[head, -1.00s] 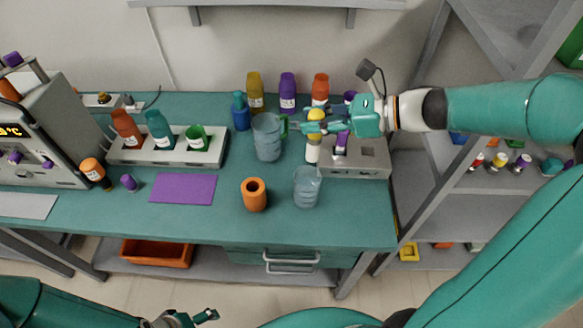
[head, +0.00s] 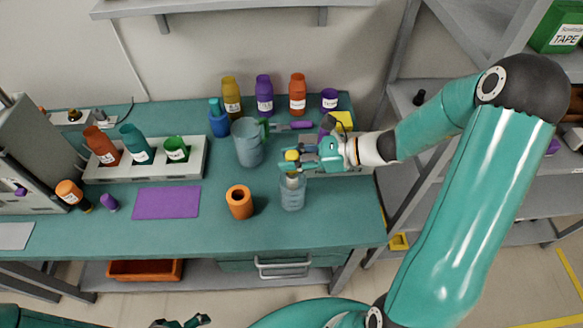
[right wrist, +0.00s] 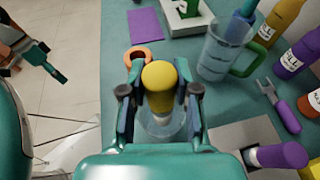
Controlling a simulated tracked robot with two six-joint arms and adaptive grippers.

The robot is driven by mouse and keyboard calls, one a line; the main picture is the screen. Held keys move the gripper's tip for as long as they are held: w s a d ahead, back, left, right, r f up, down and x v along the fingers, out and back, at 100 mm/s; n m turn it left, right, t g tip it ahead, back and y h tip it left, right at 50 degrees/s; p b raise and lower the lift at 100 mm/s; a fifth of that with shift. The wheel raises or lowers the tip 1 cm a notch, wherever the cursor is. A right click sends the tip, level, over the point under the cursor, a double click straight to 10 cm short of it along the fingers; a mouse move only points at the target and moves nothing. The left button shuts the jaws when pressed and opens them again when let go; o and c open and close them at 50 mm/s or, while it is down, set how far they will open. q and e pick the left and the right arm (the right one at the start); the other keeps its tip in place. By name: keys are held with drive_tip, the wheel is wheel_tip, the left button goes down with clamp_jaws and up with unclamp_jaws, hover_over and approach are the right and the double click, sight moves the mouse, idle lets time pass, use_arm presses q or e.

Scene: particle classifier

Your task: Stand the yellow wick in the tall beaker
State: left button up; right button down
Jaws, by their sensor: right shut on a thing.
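The yellow wick (head: 292,155) is in my right gripper (head: 290,161), which is shut on it near its yellow top. The wick is about upright, directly over the clear beaker (head: 292,196). Its pale lower part meets the beaker's mouth, but I cannot tell how deep it reaches. In the right wrist view the yellow top (right wrist: 159,80) sits between the fingers, with the beaker's rim (right wrist: 153,128) below and around it. My left gripper (head: 182,322) is at the bottom edge, partly cut off, away from the table; its jaws are unclear.
An orange cylinder (head: 239,202) stands just left of the beaker. A jug with a green handle (head: 248,145) stands behind. Several bottles line the back, and a grey block (head: 345,168) is at the right. A purple mat (head: 167,202) lies left; the front strip is clear.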

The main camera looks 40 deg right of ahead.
wheel_tip(320, 180, down, 4)
drive_tip(key=shift+f, duration=0.1)
idle(0.4)
drive_tip(key=shift+f+b, duration=0.55)
drive_tip(key=shift+b, duration=0.15)
drive_tip(key=c, duration=0.8)
unclamp_jaws()
drive_tip(key=shift+c, duration=0.2)
drive_tip(key=shift+r, duration=0.1)
